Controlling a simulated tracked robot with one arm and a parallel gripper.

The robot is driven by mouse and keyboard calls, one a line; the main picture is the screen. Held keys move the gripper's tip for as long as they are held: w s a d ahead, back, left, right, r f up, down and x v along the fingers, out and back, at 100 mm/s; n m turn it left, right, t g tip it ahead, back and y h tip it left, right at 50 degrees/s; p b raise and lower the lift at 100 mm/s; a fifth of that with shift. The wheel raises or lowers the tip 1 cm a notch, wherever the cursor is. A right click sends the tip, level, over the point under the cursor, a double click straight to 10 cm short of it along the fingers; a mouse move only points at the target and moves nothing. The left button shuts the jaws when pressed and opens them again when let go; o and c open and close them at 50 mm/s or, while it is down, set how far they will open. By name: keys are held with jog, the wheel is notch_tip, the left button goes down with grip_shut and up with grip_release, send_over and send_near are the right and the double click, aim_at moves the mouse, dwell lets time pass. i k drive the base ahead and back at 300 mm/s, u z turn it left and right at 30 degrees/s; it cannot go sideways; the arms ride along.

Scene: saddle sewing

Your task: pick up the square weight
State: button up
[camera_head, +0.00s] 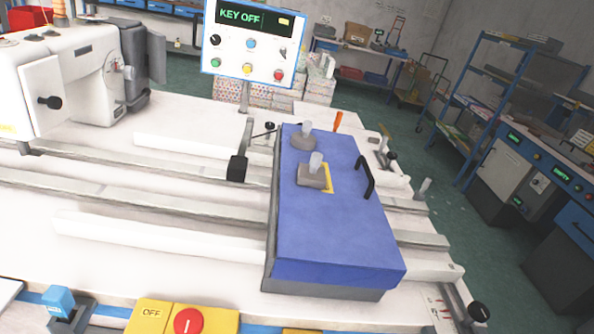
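The square weight (314,178) is a grey-brown block with a pale, translucent upright knob on top. It rests on the blue cover (335,225) of a box, beside a yellow corner mark (329,179). A second, rounder weight (303,142) with a similar knob stands just behind it on the same cover. The two weights look close together but apart. My gripper is not visible in this view.
A black handle (366,177) rises from the cover's right side. A control panel (248,45) reading "KEY OFF" stands behind, a white sewing machine (75,75) at left. Rails cross the white table. Buttons, including a red one (188,321), line the front edge.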

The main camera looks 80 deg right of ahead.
aim_at(311, 176)
jog(key=z, duration=0.25)
jog(key=k, duration=0.4)
jog(key=z, duration=0.85)
jog(key=i, duration=0.5)
jog(key=z, duration=0.05)
